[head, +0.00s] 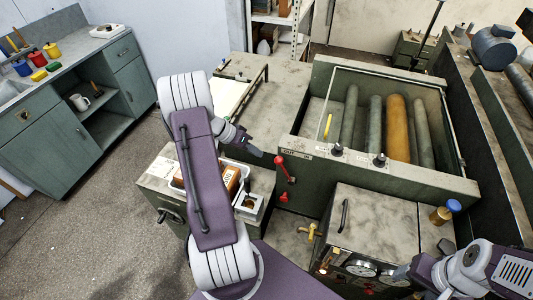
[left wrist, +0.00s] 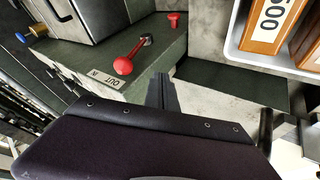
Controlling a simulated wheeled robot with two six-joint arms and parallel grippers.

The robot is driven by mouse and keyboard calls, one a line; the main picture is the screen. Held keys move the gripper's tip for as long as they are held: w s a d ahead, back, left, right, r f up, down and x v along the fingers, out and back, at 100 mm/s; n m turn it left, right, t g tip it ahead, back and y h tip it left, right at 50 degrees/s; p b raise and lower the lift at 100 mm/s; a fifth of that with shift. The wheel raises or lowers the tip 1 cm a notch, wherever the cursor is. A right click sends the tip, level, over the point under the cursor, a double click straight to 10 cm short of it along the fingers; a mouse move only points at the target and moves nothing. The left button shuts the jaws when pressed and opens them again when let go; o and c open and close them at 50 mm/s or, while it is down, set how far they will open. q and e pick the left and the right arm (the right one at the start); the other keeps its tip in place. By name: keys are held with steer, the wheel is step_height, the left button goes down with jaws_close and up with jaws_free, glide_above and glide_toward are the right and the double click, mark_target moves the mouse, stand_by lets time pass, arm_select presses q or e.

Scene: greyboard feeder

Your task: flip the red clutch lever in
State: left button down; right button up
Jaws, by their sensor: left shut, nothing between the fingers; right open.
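The red clutch lever (head: 280,163) is on the front panel of the grey-green feeder, its red knob up. In the left wrist view the lever's round red knob (left wrist: 123,66) is beside a plate (left wrist: 104,78) with OUT and partly readable IN lettering. The lever's pivot (left wrist: 147,40) also shows there. My left gripper (head: 256,152) is shut and empty, a little left of the knob in the head view. Its narrow fingers (left wrist: 160,82) appear close to the knob, apart from it in the picture. My right gripper (head: 402,272) is at the lower right, open, with its fingers only partly visible.
A second red knob (head: 283,198) sits below the lever. A white tray (left wrist: 237,52) with orange boxes stands left of the feeder in the head view. A brass tap (head: 309,231) and a gauge cabinet (head: 375,226) stand below and right. Rollers (head: 397,125) lie inside the feeder.

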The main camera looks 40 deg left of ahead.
arm_select(q)
steer(key=d, duration=0.1)
steer(key=d+p, duration=0.1)
steer(key=d, duration=0.2)
steer(key=shift+w+d, duration=0.15)
steer(key=shift+w, duration=0.25)
